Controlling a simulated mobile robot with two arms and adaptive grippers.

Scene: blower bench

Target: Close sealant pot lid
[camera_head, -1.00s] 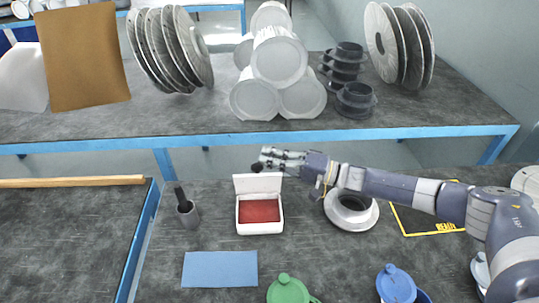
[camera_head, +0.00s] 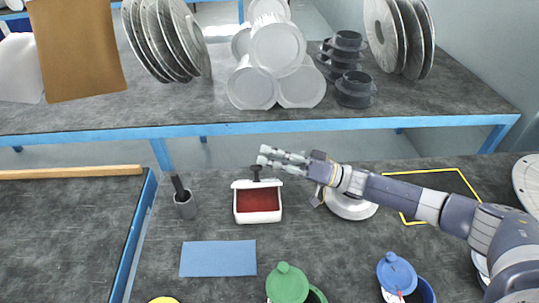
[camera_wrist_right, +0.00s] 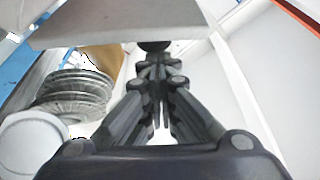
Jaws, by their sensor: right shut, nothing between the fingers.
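A small white box (camera_head: 238,218) with a red inside (camera_head: 257,200) stands on the near bench in the head view; I take it as the sealant pot. Its white hinged lid (camera_head: 240,184) is partly raised along the back edge and looks strongly foreshortened. My right gripper (camera_head: 256,176) is shut and empty at the lid's back side, very close to it; contact is not clear. In the right wrist view its closed fingers (camera_wrist_right: 156,62) point at a pale plate (camera_wrist_right: 120,30), likely the lid. My left gripper is not in view.
A grey cup with a dark stick (camera_head: 185,205) stands left of the box. A blue mat (camera_head: 218,259), a green lidded pot (camera_head: 287,283) and a blue pot (camera_head: 397,273) lie in front. A round pale flanged part (camera_head: 350,207) sits under my right arm. A yellow-outlined area (camera_head: 440,172) is at right.

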